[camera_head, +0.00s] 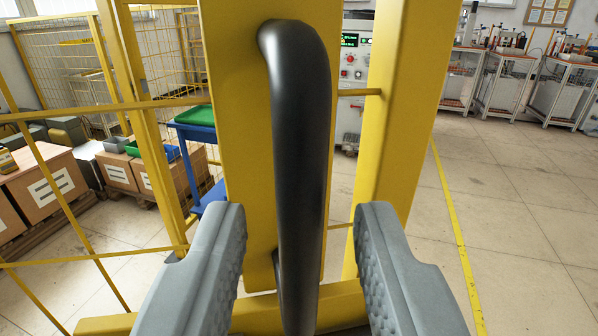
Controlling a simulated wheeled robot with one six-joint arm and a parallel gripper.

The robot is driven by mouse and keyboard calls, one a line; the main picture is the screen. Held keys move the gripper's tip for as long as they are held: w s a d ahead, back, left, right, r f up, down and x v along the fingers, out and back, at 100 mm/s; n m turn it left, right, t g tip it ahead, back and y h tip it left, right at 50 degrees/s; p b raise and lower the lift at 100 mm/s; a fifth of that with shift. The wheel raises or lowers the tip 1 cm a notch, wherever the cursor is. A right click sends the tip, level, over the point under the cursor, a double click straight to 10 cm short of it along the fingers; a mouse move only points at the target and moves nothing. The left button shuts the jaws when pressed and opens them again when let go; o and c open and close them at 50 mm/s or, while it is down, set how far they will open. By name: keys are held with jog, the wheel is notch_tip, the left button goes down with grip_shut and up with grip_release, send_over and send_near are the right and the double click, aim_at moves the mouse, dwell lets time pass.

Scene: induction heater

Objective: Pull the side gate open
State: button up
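A black curved handle (298,130) stands upright in the middle of the view, fixed to a yellow plate (238,150) of the side gate. A yellow upright post (400,110) of the gate frame stands just right of it. My gripper (304,225) is open, with one grey finger on each side of the handle's lower part. Gaps show between the handle and both fingers, and neither finger appears to touch it. The handle's lower end runs out of the bottom of the view.
Yellow mesh fencing (160,60) spreads to the left. Behind it are cardboard boxes (50,190) and a blue trolley with a green tray (197,116). A control cabinet (352,70) stands behind the gate. Open tiled floor with a yellow line (455,230) lies to the right.

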jog(key=shift+w+a, duration=0.15)
jog(key=shift+w, duration=1.2)
grip_shut()
